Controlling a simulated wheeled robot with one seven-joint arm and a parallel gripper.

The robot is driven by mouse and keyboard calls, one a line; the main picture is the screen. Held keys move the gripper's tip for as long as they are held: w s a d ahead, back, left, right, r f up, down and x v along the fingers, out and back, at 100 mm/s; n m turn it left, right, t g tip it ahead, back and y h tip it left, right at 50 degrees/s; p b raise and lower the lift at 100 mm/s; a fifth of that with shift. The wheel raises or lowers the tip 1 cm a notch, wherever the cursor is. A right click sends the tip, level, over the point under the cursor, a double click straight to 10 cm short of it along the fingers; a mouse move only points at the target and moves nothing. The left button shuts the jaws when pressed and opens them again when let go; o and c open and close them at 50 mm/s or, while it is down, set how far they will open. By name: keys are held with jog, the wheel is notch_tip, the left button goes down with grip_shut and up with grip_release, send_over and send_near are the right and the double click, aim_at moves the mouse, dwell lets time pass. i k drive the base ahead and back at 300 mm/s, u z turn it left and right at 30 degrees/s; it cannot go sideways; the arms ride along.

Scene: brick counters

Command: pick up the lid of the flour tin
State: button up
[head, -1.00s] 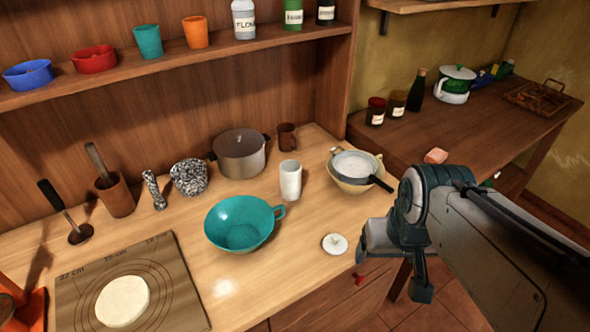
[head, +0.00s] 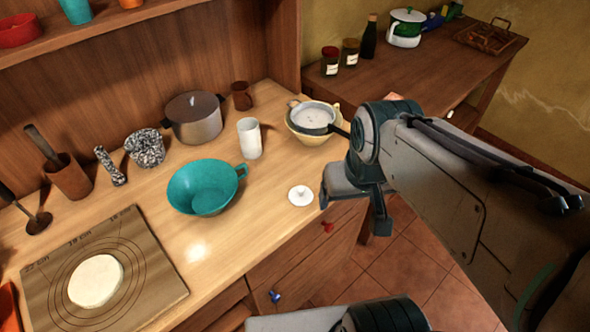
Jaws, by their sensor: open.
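A small round white lid with a knob (head: 300,196) lies flat on the wooden counter near its front edge. It looks like the flour tin's lid, though no label shows on it. A plain white cylinder (head: 249,138) stands upright behind it to the left; I cannot tell whether it is the tin. My gripper (head: 353,212) is open, pointing down, just right of the lid in the picture. It appears apart from the lid and empty, with one finger near the counter edge.
A teal colander-like bowl (head: 205,187) stands left of the lid. A sieve over a yellow bowl (head: 312,119) is behind it, and a lidded pot (head: 195,118) farther back. A pastry board with dough (head: 150,288) fills the front left. Bare counter surrounds the lid.

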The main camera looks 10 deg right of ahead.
aim_at(301, 195)
jog(key=z, duration=1.85)
jog(key=i, duration=1.65)
jog(key=u, duration=4.2)
